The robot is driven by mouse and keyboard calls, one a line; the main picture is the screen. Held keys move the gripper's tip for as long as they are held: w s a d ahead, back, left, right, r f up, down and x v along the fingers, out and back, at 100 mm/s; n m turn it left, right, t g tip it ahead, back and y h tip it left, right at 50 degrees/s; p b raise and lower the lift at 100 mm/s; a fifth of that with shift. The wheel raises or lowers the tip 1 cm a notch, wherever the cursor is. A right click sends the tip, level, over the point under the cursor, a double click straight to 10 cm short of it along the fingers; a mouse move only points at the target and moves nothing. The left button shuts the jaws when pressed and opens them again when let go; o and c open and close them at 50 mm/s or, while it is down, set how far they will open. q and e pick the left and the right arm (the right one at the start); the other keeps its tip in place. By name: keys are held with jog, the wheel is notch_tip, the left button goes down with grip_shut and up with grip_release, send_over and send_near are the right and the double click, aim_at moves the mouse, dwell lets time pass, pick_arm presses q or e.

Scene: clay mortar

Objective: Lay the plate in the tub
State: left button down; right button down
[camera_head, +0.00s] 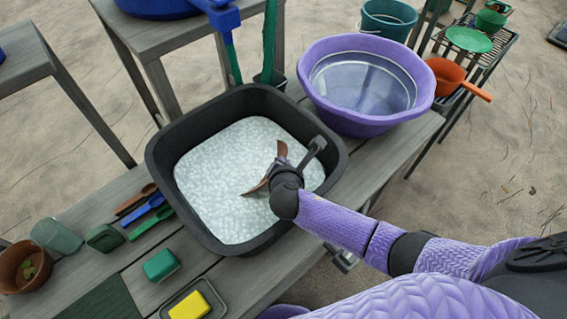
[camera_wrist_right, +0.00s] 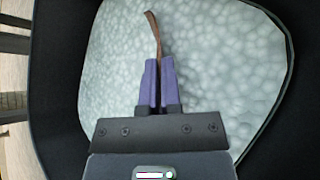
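A thin, curved brown piece, apparently the plate seen nearly edge-on (camera_head: 259,186), is inside the black tub (camera_head: 165,165), over the pale, bubbly surface (camera_head: 225,170). In the right wrist view the plate (camera_wrist_right: 154,30) is a narrow brown strip rising from between the purple fingers. My right gripper (camera_head: 275,172) reaches into the tub from the right and is shut on the plate; its fingers (camera_wrist_right: 158,70) are almost together. The plate is tilted on edge, not flat. I cannot tell whether its lower edge touches the suds. My left gripper is not in view.
A purple basin (camera_head: 322,108) of clear water stands right behind the tub. Brushes (camera_head: 150,207), a green sponge (camera_head: 161,264), a yellow block (camera_head: 189,306) and a brown pot (camera_head: 22,268) lie left and in front. An orange scoop (camera_head: 450,76) is at right.

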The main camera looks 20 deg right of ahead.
jog(key=shift+f, duration=0.15)
jog(key=c, duration=0.8)
grip_release()
jog(key=p+v, duration=0.5)
jog(key=v, duration=0.7)
jog(key=shift+r+p, duration=0.25)
jog(key=shift+p, duration=0.05)
